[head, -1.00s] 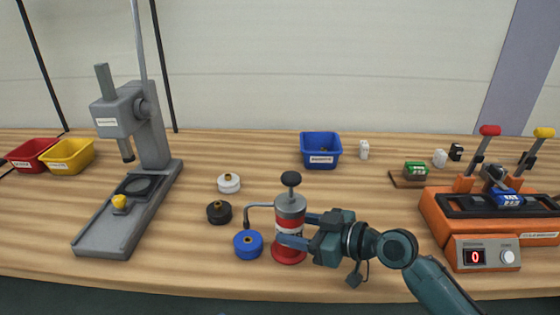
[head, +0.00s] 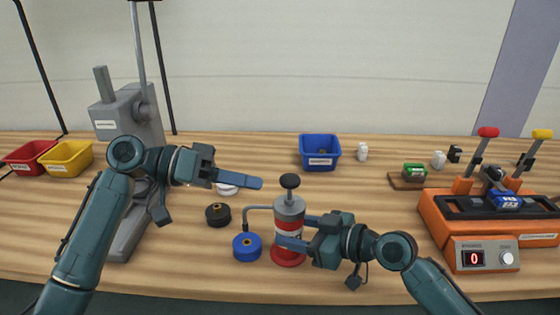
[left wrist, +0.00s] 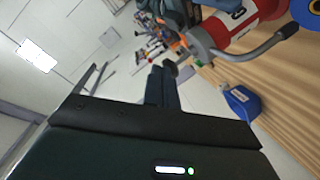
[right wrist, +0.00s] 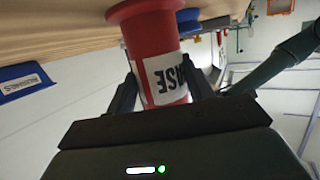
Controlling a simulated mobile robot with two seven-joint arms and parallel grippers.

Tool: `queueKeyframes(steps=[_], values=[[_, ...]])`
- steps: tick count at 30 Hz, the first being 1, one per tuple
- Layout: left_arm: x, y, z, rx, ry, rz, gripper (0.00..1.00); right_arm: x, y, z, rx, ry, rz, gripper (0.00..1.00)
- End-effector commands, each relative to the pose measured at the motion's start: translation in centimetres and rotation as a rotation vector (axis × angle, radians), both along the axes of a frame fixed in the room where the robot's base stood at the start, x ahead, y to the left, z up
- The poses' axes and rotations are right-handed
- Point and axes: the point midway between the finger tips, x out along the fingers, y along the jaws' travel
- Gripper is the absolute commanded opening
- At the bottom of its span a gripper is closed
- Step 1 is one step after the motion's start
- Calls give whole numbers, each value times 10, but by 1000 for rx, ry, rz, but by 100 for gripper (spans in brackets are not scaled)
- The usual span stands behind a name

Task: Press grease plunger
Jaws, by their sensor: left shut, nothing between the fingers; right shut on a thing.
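The grease pump (head: 289,229) stands upright on the bench, with a red and white labelled body, a grey top and a bent spout to its left. Its black plunger knob (head: 290,181) is raised on top. My right gripper (head: 284,231) is shut around the pump body from the right; the right wrist view shows both fingers on the labelled red body (right wrist: 157,65). My left gripper (head: 258,183) is shut and empty, pointing right, just left of the knob and about level with it in the picture. The pump also shows in the left wrist view (left wrist: 240,20).
A blue cap (head: 247,247) sits below the spout, with a black cap (head: 218,214) behind it and a white cap (head: 228,188) partly hidden by my left gripper. A grey press (head: 122,110) stands left, an orange fixture (head: 485,256) right, a blue bin (head: 320,152) behind.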

Motion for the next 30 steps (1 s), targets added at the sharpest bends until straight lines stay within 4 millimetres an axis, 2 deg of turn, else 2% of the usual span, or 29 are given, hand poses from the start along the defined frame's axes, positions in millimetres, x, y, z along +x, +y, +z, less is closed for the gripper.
queueKeyframes(steps=[1,6,15,21,30], values=[[6,-2,16,44,-71,-38,0,0,0,-1,-2,1,1,27],[20,-3,55,213,-296,-175,0,0,0,-1,-2,1,1,27],[32,8,113,466,-574,-353,0,0,0,-1,-2,1,1,27],[33,13,127,526,-631,-397,0,0,0,-1,-2,1,1,27],[33,14,129,529,-636,-400,0,0,0,-1,-2,1,1,27]])
